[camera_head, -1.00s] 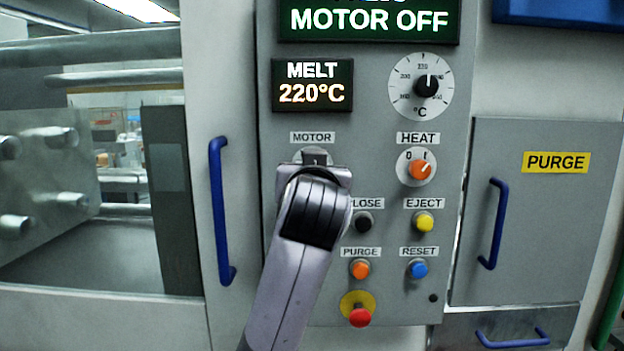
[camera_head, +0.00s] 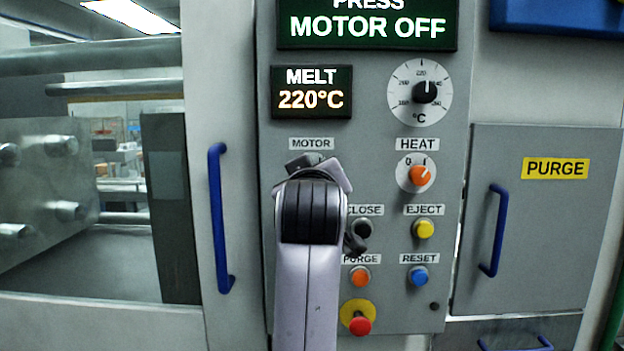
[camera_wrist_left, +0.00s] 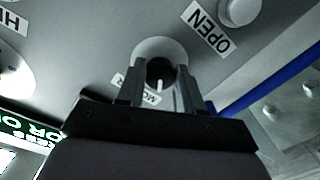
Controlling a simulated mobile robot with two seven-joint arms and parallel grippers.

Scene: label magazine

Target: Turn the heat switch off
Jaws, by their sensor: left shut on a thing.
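The heat switch (camera_head: 420,175) is an orange knob on a white disc under the HEAT label, right of my left gripper in the head view. Its pointer line leans up and right, toward the I mark. My left gripper (camera_head: 315,165) is at the motor switch under the MOTOR label, apart from the heat switch. In the left wrist view, its two fingers (camera_wrist_left: 160,82) are shut on the dark motor switch knob (camera_wrist_left: 158,68), which has a white pointer line. The gripper hides most of this switch in the head view. My right gripper is not in view.
Below are the black CLOSE button (camera_head: 362,229), partly beside my arm, yellow EJECT (camera_head: 424,229), orange PURGE (camera_head: 360,277), blue RESET (camera_head: 418,275) and a red stop button (camera_head: 359,325). A temperature dial (camera_head: 424,92) sits above. The display (camera_head: 368,25) reads MOTOR OFF.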

